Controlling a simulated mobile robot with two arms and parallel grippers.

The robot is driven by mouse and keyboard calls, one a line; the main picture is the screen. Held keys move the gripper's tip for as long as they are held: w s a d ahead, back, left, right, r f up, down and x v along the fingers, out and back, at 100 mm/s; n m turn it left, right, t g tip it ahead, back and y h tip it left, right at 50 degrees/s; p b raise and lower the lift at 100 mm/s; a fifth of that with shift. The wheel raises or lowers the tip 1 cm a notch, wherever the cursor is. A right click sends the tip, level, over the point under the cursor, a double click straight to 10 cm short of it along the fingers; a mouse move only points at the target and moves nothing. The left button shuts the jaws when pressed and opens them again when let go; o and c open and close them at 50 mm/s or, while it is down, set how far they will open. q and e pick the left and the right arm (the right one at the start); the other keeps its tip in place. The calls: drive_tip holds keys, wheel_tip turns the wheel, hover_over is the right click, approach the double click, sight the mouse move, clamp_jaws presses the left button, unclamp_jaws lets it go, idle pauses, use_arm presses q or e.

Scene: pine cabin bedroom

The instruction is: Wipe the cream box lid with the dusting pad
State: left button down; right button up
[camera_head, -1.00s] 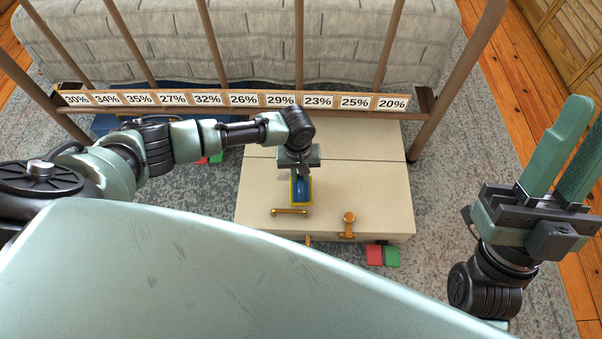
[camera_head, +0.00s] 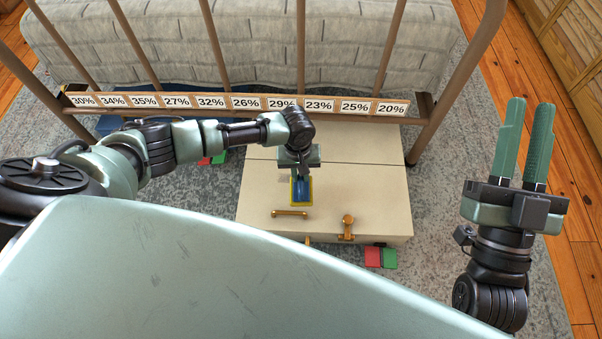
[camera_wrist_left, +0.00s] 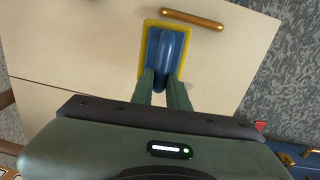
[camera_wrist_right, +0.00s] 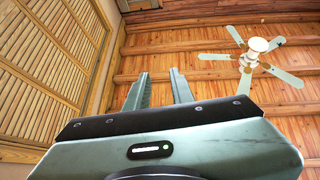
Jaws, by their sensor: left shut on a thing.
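The cream box lid (camera_head: 365,190) lies in the middle of the head view, with a brass handle (camera_head: 291,213) and a brass latch (camera_head: 347,227) near its front edge. The dusting pad (camera_head: 301,190) is blue with a yellow rim and rests on or just over the lid behind the handle. In the left wrist view the pad (camera_wrist_left: 165,55) is beside the brass handle. My left gripper (camera_head: 299,171) is shut on the pad's blue grip from above. My right gripper (camera_head: 523,143) is open, empty and raised at the right, away from the box.
A brown metal bed rail with a strip of percentage labels (camera_head: 244,102) crosses behind the box. A grey quilted bed (camera_head: 250,45) stands beyond. Red and green blocks (camera_head: 380,257) lie by the box's front right. A blue case (camera_head: 112,124) is at the left.

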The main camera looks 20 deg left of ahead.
use_arm(q)
drive_tip(key=shift+r+p, duration=0.4)
drive_tip(key=shift+p, duration=0.05)
drive_tip(key=shift+r+p, duration=0.35)
drive_tip(key=shift+p, duration=0.05)
drive_tip(key=shift+r+p, duration=0.3)
drive_tip(key=shift+p, duration=0.15)
drive_tip(key=shift+r+p, duration=0.25)
drive_tip(key=shift+p, duration=0.05)
use_arm(e)
wheel_tip(320, 180, down, 14)
drive_tip(key=w+d+g+h, duration=0.2)
drive_tip(key=g, duration=0.6)
drive_tip(key=shift+w+d+g+h, duration=0.2)
drive_tip(key=shift+w+g+h, duration=0.1)
drive_tip(key=shift+h, duration=0.1)
drive_tip(key=shift+f, duration=0.1)
